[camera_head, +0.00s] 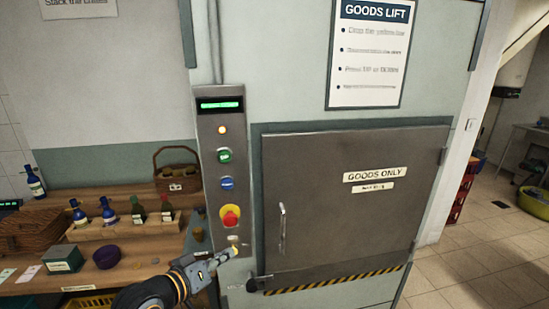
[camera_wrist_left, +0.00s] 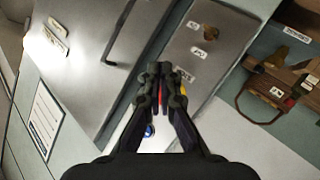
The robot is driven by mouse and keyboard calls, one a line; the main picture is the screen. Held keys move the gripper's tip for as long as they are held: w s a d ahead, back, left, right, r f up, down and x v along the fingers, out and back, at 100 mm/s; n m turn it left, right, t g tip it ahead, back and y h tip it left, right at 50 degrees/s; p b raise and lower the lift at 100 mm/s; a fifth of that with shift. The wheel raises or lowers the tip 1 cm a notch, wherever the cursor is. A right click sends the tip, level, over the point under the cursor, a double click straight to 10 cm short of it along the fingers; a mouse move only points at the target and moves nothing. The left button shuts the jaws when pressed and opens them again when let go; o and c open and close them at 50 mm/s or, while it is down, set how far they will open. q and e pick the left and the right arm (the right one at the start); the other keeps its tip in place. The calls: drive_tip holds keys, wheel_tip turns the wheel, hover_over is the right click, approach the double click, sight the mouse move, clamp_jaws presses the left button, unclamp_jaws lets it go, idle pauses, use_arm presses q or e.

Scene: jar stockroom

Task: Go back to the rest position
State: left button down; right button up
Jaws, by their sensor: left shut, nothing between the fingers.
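My left gripper (camera_head: 228,255) reaches in from the bottom, in front of the lower end of the grey control panel (camera_head: 208,170). Its fingers are shut with nothing between them. In the left wrist view the closed fingertips (camera_wrist_left: 165,72) show in front of the tilted panel (camera_wrist_left: 190,45). I cannot tell whether they touch it. The panel carries a lit green display (camera_head: 220,105), an amber light (camera_head: 222,130), a green button (camera_head: 224,155), a blue button (camera_head: 227,183) and a red knob on yellow (camera_head: 230,216). My right gripper is not in view.
The grey lift door (camera_head: 345,225) right of the panel looks shut, with a vertical handle (camera_head: 283,222). A wooden shelf (camera_head: 130,247) at left holds several bottles, a purple bowl (camera_head: 106,257), a green box (camera_head: 62,259) and baskets. Tiled floor (camera_head: 470,265) lies open at right.

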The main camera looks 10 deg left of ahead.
use_arm(q)
drive_tip(key=s+a+f+m+g+y, duration=0.25)
drive_tip(key=s+f+g+y, duration=0.2)
drive_tip(key=s+f, duration=0.65)
drive_tip(key=s+a+f+m+g+y, duration=0.1)
drive_tip(key=s+a+f+g+y, duration=0.3)
drive_tip(key=s+f, duration=0.7)
drive_tip(key=s+a+f+g+h+b, duration=0.1)
drive_tip(key=a+f, duration=0.1)
drive_tip(key=f, duration=1.2)
drive_tip(key=s+a+f+g+h+b, duration=0.1)
drive_tip(key=f, duration=1.2)
drive_tip(key=s+a+f+n+g, duration=0.1)
drive_tip(key=s+f, duration=1.6)
drive_tip(key=s, duration=0.1)
drive_tip(key=shift+s+b, duration=0.3)
drive_tip(key=shift+b, duration=0.05)
